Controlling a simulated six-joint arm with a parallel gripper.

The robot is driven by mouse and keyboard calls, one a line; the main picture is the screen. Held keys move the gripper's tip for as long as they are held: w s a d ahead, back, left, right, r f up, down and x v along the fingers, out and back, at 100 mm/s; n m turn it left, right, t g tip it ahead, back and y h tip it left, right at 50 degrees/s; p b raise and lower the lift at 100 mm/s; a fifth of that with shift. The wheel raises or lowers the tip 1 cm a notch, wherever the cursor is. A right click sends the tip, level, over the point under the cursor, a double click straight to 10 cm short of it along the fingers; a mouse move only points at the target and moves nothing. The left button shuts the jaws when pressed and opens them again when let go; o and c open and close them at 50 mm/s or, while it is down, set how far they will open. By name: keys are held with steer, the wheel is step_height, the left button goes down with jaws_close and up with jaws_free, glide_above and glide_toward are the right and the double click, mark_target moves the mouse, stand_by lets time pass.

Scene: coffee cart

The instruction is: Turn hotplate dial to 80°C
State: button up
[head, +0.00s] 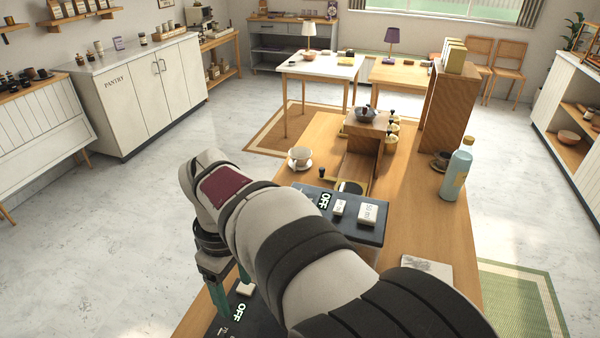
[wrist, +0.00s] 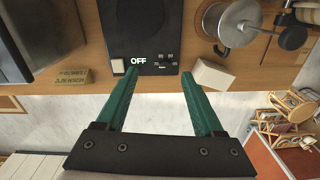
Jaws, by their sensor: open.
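My gripper (head: 235,301) reaches down at the lower left in the head view, its teal fingers apart and nothing visible between them. In the wrist view my gripper (wrist: 159,73) is open at the near edge of a black flat unit (wrist: 141,30) with a lit OFF display and small marks. A small pale button (wrist: 117,66) is beside the left fingertip. A dark unit with OFF (head: 240,311) is also beside my gripper in the head view, partly hidden by my arm.
A white block (wrist: 210,75) lies close to the right fingertip in the wrist view. A metal vessel (wrist: 232,22) stands to the right. Another dark unit (head: 308,196) with OFF and white labelled blocks, a cup (head: 300,155) and a blue bottle (head: 457,170) are on the counter.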

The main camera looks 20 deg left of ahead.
mark_target(217, 336)
steer(key=s+a+f+n, duration=0.2)
steer(key=a+f+n, duration=0.1)
steer(key=a, duration=0.3)
step_height(217, 336, down, 15)
steer(key=shift+r, duration=0.1)
jaws_close()
